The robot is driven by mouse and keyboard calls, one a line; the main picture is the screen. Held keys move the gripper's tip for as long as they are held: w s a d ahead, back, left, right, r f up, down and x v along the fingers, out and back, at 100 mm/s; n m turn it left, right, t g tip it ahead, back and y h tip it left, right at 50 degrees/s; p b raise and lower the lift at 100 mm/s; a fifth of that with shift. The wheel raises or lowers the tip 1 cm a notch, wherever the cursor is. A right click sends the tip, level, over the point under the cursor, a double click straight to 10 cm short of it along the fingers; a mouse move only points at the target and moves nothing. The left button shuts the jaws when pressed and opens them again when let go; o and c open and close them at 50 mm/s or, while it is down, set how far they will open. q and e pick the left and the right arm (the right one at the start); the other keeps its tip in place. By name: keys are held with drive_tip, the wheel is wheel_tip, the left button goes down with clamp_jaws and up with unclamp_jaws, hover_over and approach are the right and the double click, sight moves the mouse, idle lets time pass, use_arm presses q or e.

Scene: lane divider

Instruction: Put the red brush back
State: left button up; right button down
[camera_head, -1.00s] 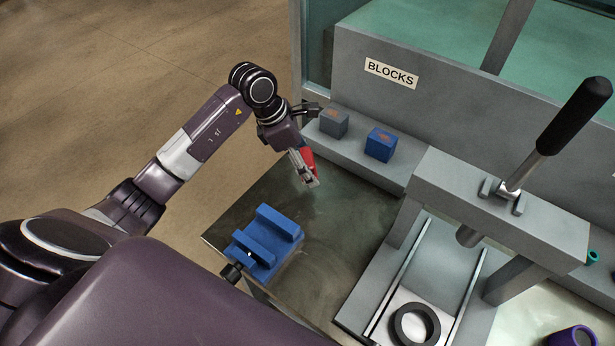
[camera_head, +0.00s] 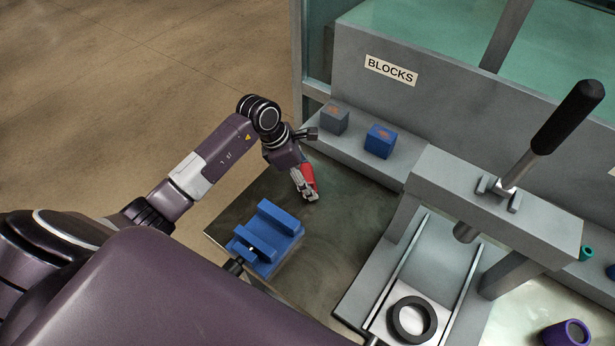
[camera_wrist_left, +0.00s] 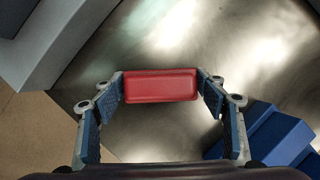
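The red brush (camera_head: 309,177) shows as a small red piece between the fingers of my left gripper (camera_head: 307,195), above the dark metal table top. In the left wrist view the red brush (camera_wrist_left: 160,86) is a smooth red bar lying across, between the two fingertips of the left gripper (camera_wrist_left: 161,92). The fingers are spread to its width and appear to press on both its ends. Its underside and any bristles are hidden. I cannot tell whether it touches the table. My right gripper is not in view.
A blue vise (camera_head: 268,238) stands on the table near the gripper. Behind is a grey ledge labelled BLOCKS with a grey block (camera_head: 335,118) and a blue block (camera_head: 380,141). A grey press with a black lever (camera_head: 568,117) stands right. Table between is clear.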

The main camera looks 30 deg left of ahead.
use_arm(q)
drive_tip(key=o, duration=0.3)
drive_tip(key=shift+r, duration=0.25)
drive_tip(key=b+v, duration=0.2)
drive_tip(key=v, duration=0.9)
drive_tip(key=shift+s+a+r, duration=0.1)
drive_tip(key=shift+a+r, duration=0.05)
drive_tip(key=shift+r, duration=0.25)
